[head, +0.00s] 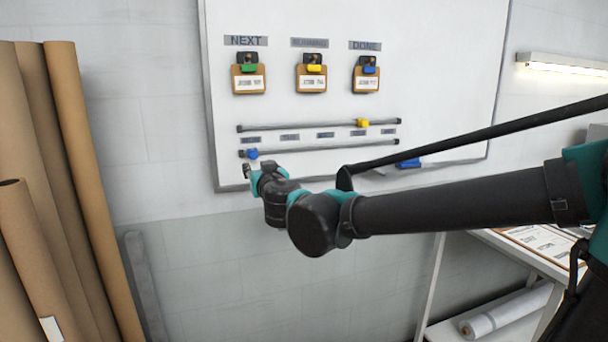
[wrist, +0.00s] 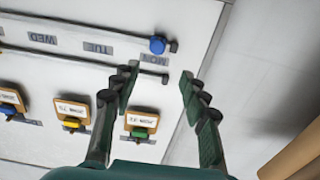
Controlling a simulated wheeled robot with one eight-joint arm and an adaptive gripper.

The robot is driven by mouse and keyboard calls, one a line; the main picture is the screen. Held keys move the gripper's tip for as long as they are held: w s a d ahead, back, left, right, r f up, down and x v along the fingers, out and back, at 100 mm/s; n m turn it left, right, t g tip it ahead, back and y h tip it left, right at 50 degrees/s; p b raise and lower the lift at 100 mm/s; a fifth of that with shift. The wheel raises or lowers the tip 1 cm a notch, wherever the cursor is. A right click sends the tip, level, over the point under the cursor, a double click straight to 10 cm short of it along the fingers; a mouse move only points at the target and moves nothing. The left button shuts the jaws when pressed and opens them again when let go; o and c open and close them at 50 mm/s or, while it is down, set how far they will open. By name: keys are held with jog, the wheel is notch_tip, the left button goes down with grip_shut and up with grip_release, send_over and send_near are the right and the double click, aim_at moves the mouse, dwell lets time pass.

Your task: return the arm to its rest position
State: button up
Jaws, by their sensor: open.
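My arm stretches in from the right in the head view, across the lower part of a whiteboard (head: 450,60). My gripper (head: 249,172) is at the board's lower left, just below the blue slider (head: 252,154) on the lower rail. In the wrist view my gripper (wrist: 158,76) is open, with nothing between its fingers. There the blue slider (wrist: 157,45) sits beyond the fingertips, near the rail's end and the MON label (wrist: 155,60). I cannot tell whether a fingertip touches the board.
Three job tags hang above: green-clipped (head: 249,82), yellow-clipped (head: 312,82) and blue-clipped (head: 367,82). A yellow slider (head: 362,123) is on the upper rail. Tall brown rolls (head: 85,170) stand left. A table (head: 500,240) with a white roll (head: 505,310) below is at right.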

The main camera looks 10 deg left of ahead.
jog(key=w+d+f+m+h, duration=0.2)
jog(key=w+d+f+h, duration=0.15)
jog(key=d, duration=0.45)
jog(key=w+d+f+m+h, duration=0.1)
jog(key=w+d+f+h, duration=0.25)
jog(key=d, duration=0.55)
jog(key=s+d+f+m+g+h, duration=0.1)
jog(key=d+f+m+g+h, duration=0.1)
jog(key=d+f, duration=0.65)
jog(key=s+d+f+m+g+h, duration=0.15)
jog(key=d+f, duration=0.35)
jog(key=d, duration=0.6)
jog(key=s+d+f+g+h, duration=0.2)
jog(key=s+d+f+g, duration=0.2)
jog(key=s+d+f, duration=0.5)
jog(key=s+d+f+g+y, duration=0.2)
jog(key=s+f+g+y, duration=0.1)
jog(key=s+f, duration=0.6)
jog(key=shift+s+d+f, duration=0.15)
jog(key=shift+s+d, duration=0.25)
jog(key=shift+s, duration=0.2)
